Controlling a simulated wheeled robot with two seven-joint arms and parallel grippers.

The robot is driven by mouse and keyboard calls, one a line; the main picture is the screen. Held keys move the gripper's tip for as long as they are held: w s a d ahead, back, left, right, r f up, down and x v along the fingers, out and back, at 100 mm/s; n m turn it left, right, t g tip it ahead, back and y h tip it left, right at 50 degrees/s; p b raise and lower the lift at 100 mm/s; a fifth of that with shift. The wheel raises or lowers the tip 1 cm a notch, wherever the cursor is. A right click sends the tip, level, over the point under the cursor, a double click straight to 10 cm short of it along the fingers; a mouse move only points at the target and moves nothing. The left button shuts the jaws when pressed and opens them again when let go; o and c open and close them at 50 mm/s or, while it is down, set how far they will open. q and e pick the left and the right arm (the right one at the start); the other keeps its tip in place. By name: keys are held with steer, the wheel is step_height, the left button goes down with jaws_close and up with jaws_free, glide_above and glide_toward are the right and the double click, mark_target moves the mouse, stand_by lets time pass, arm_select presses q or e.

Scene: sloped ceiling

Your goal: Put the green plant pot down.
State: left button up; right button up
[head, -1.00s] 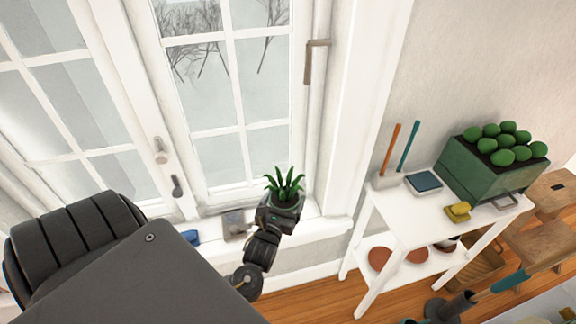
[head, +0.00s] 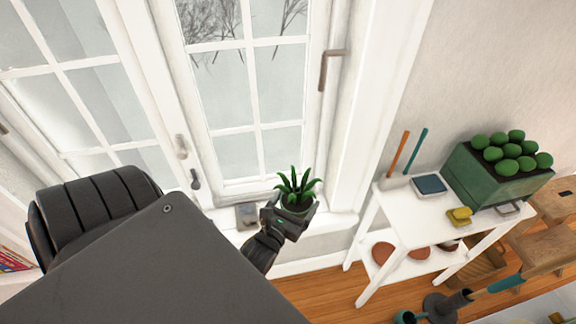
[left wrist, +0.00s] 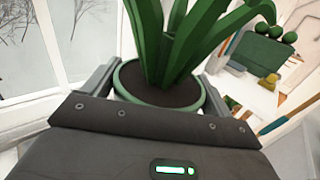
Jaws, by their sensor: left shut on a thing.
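The green plant pot (head: 296,205) holds dark soil and a spiky green plant. My left gripper (head: 290,215) is shut on the pot, in front of the window and by the white sill (head: 325,222). In the left wrist view the pot's green rim (left wrist: 196,106) sits between the two grey fingers, with the leaves rising out of the top of the picture. The pot looks roughly upright. Its underside is hidden, so I cannot tell whether it touches the sill. My right gripper is not in view.
A small grey block (head: 246,215) stands on the sill left of the pot. A white shelf table (head: 405,222) at the right bears a green crate (head: 485,180), a blue-topped box (head: 430,185) and a yellow thing (head: 460,215). Wooden stools stand beyond it.

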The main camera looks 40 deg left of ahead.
arm_select(q)
steer(key=w+d+r+m+g+h, duration=0.1)
steer(key=w+d+r+m+h, duration=0.2)
steer(key=d+r+m+h, duration=0.5)
step_height(320, 180, up, 6)
steer(key=d+h, duration=0.1)
steer(key=h, duration=0.3)
steer(key=shift+d+g+h, duration=0.35)
steer(key=shift+g+h, duration=0.05)
